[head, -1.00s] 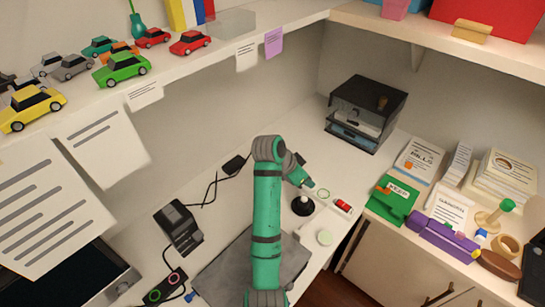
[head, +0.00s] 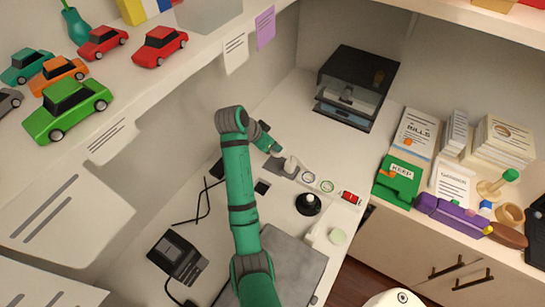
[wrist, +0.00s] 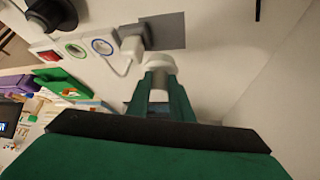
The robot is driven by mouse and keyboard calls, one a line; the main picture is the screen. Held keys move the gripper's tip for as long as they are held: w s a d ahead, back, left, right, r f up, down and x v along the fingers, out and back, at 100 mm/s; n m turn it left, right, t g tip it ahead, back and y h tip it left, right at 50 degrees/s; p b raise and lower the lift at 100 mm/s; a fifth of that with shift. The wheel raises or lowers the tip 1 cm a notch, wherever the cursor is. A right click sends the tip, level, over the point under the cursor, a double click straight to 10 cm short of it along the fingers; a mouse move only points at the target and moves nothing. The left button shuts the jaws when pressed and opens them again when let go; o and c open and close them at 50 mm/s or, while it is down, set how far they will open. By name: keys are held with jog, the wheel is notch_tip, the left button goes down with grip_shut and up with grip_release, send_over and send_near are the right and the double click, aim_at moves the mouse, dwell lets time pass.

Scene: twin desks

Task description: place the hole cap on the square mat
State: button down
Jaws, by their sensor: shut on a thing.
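My gripper (wrist: 160,78) is shut on the hole cap (wrist: 160,62), a small white round piece at the fingertips in the wrist view. In the head view my gripper (head: 277,150) is over the back of the desk, and the cap cannot be made out clearly. A flat grey square, which looks like the square mat (wrist: 172,31), lies just beyond the cap in the wrist view. It also shows in the head view (head: 276,168), just below the gripper. The cap's height above the desk is hard to tell.
A black knob (head: 308,206) is nearer. A dark drawer box (head: 352,88) stands at the back.

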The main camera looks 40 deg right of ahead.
notch_tip(320, 180, down, 7)
jog(key=shift+f, duration=0.15)
dwell(0.4)
jog(key=c, duration=1.6)
grip_release()
jog(key=shift+f, duration=0.1)
jog(key=v, duration=1.2)
